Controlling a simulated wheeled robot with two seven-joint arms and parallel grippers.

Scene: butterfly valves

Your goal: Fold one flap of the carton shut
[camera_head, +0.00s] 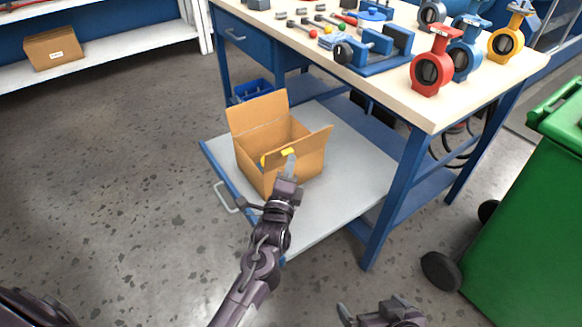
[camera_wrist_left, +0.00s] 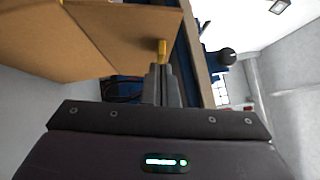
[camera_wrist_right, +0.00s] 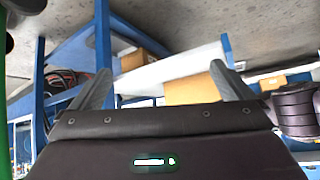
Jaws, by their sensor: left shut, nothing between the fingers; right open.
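The brown carton (camera_head: 255,165) stands open on the grey lower shelf of the workbench. My right gripper (camera_head: 365,315) is open and empty, low at the bottom edge, away from the carton.
The workbench top (camera_head: 440,110) above right holds a blue vise and several valves. Its blue leg (camera_head: 395,190) stands right of the carton. A green bin (camera_head: 530,210) is at the right. A closed box (camera_head: 53,47) sits on the left shelf. Floor at left is clear.

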